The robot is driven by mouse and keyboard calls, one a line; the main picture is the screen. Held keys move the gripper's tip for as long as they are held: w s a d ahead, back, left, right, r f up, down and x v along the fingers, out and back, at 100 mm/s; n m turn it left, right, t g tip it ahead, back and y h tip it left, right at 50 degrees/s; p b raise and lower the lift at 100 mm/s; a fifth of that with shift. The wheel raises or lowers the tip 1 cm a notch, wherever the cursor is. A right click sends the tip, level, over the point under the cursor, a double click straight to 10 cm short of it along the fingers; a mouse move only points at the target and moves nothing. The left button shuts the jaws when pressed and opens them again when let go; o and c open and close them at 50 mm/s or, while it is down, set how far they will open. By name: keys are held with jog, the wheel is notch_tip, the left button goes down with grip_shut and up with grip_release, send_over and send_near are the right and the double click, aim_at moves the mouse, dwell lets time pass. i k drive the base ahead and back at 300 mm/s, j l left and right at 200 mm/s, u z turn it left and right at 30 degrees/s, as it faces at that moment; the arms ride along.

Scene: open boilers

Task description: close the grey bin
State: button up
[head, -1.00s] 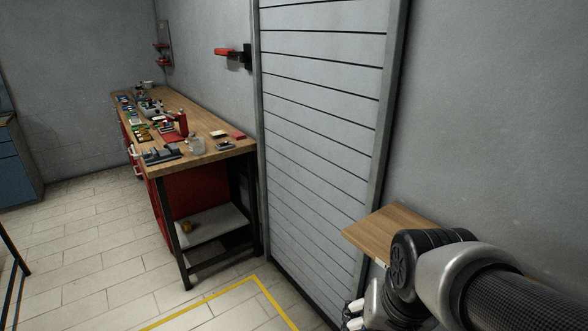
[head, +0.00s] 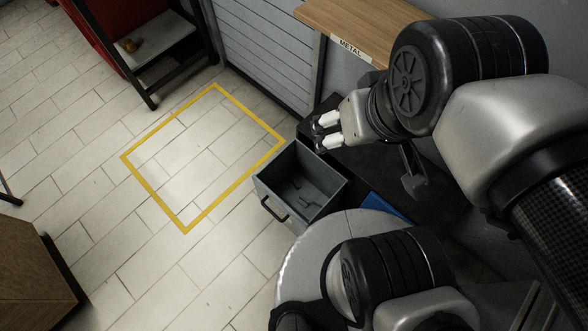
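The grey bin (head: 266,187) is a box-shaped drawer with an open top and a dark handle (head: 273,210) on its front face. It stands pulled out from under a dark unit (head: 335,165), and its inside shows, with small dark shapes on the floor of it. My gripper (head: 319,134) is above and just behind the bin, near its back edge in the picture. Its two pale fingers are apart with nothing between them. I cannot tell whether it touches anything. My arm hides much of the right side.
A wooden shelf (head: 365,22) labelled METAL is above the unit. A blue bin (head: 383,206) shows partly beside the grey one. A yellow floor outline (head: 155,200) encloses bare tiles to the left. A workbench (head: 150,95) stands at upper left, a brown cabinet (head: 35,265) at lower left.

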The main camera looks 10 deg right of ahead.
aim_at(276, 190)
jog(key=k+j+z, duration=0.15)
jog(key=k+j, duration=0.25)
jog(key=j, duration=0.15)
jog(key=k+j+z, duration=0.15)
jog(key=k+j, duration=0.25)
jog(key=j, duration=0.15)
jog(key=i+l+z, duration=0.25)
jog(key=i+l, duration=0.15)
jog(key=i, duration=0.15)
